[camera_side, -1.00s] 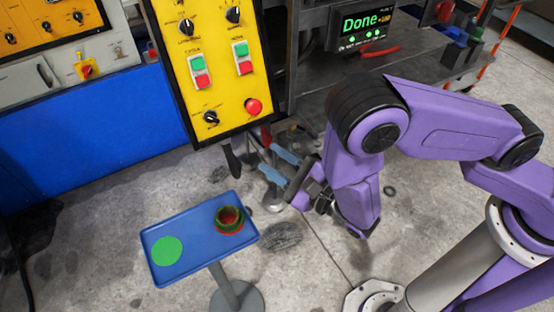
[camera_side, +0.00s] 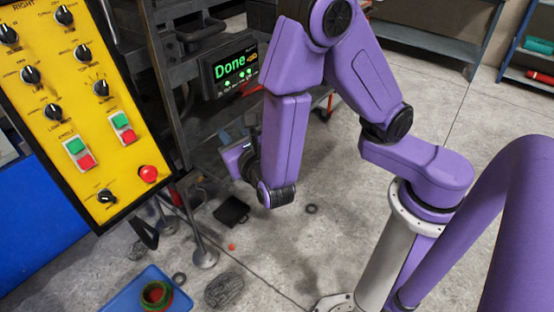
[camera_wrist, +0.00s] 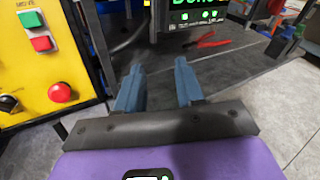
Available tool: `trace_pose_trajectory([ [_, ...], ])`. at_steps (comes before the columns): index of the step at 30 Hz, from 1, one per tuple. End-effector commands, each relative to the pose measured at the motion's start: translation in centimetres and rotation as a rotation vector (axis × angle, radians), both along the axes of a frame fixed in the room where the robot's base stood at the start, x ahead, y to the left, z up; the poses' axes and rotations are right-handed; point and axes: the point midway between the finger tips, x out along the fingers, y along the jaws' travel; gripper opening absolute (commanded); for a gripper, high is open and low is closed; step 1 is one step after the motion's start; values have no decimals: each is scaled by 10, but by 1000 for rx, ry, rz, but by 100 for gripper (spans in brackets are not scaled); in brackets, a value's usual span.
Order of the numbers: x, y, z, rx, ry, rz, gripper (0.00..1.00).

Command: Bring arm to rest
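My purple arm is raised and folded in front of the press. My gripper (camera_wrist: 158,72) shows in the wrist view with its two blue-grey fingers apart and nothing between them. In the side view my gripper (camera_side: 224,136) is mostly hidden behind my own forearm link. It points toward the press below the display. The display (camera_side: 231,68) reads "Done" in green; its lower part also shows in the wrist view (camera_wrist: 195,12).
A yellow control panel (camera_side: 95,145) with knobs and buttons stands at left. A blue tray (camera_side: 125,292) holding a green-and-red ring (camera_side: 156,295) sits at the bottom. Red pliers (camera_wrist: 207,41) lie on the press's grey shelf (camera_wrist: 235,62). The floor around my base looks mostly clear.

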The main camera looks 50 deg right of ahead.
Motion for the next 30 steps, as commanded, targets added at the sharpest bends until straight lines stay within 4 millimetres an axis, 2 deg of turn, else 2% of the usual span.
trace_pose_trajectory([
  [1,-7,-23,6,96,11,-96,37],
  [6,-46,-80,8,415,63,-407,37],
  [9,-76,-103,4,615,99,-586,37],
  [12,-107,-115,1,824,139,-759,37],
  [16,-150,-117,0,1096,199,-980,37],
  [21,-195,-104,8,1407,280,-1226,37],
  [25,-216,-94,16,1554,327,-1348,37],
  [30,-225,-88,22,1622,352,-1408,37],
])
